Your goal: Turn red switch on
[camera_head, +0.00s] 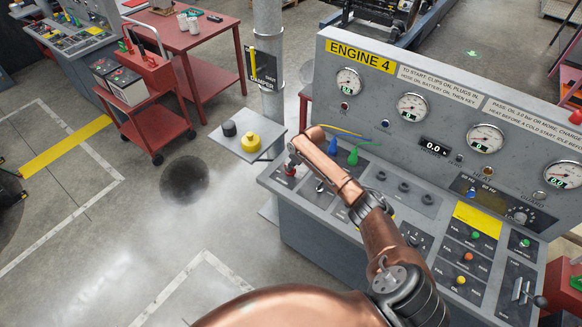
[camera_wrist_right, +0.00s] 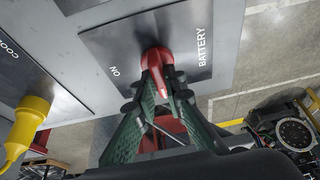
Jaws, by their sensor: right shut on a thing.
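The red switch (camera_wrist_right: 157,60) stands on a dark plate marked BATTERY and ON in the right wrist view. Its handle runs down from a round base towards my fingers, and the ON mark is to its left. My right gripper (camera_wrist_right: 158,103) is shut on the handle, with one green finger on each side. In the head view the red switch (camera_head: 290,169) shows at the left end of the ENGINE 4 console, partly covered by my right gripper (camera_head: 293,157). My left gripper is not in view.
A yellow plug (camera_wrist_right: 30,118) is left in the wrist view. A red cart (camera_head: 150,110) stands farther left.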

